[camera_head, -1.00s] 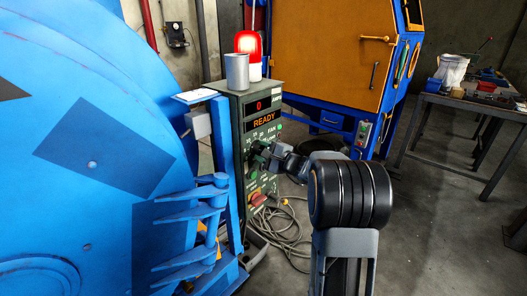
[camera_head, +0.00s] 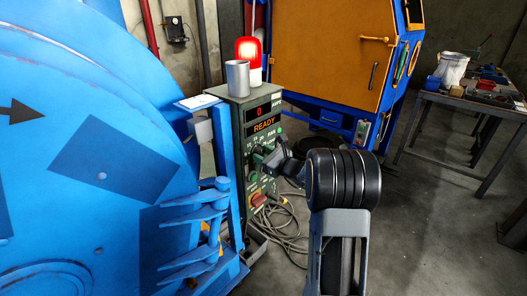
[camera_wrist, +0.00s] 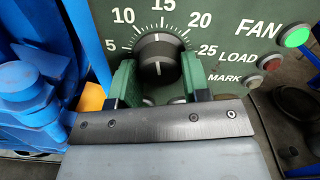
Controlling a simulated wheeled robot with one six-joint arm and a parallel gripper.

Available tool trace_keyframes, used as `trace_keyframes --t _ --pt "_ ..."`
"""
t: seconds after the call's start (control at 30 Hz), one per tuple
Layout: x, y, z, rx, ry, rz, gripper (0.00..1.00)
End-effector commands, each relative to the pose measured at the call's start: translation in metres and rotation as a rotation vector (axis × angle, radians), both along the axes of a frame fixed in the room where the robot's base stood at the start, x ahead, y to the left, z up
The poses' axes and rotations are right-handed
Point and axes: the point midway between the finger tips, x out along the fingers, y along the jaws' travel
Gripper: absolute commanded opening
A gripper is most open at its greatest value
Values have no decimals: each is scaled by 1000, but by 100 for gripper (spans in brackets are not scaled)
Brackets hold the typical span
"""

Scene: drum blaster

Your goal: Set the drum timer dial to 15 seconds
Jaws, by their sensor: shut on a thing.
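The drum timer dial (camera_wrist: 159,52) is a dark round knob on a green panel, below a printed scale with 5, 10, 15, 20 and 25. The 15 stands above the knob in the wrist view. My gripper (camera_wrist: 157,80) is shut on the knob, one green finger on each side. In the head view my gripper (camera_head: 266,158) is at the front of the control box (camera_head: 240,140), whose display reads 0 and READY; the dial is hidden there.
A lit green FAN button (camera_wrist: 294,36) and a red LOAD button (camera_wrist: 271,62) are right of the dial. A grey cup (camera_head: 237,77) and red lamp (camera_head: 248,50) stand on the box. The blue drum (camera_head: 60,90) is close at left. Cables (camera_head: 285,235) lie on the floor.

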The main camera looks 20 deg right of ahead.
Motion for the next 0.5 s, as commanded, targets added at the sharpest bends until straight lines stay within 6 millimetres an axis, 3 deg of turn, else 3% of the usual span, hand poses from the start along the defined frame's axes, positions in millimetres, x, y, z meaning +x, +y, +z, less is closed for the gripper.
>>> trace_keyframes --t 0.5 --pt "0 0 0 158 73 -2 20"
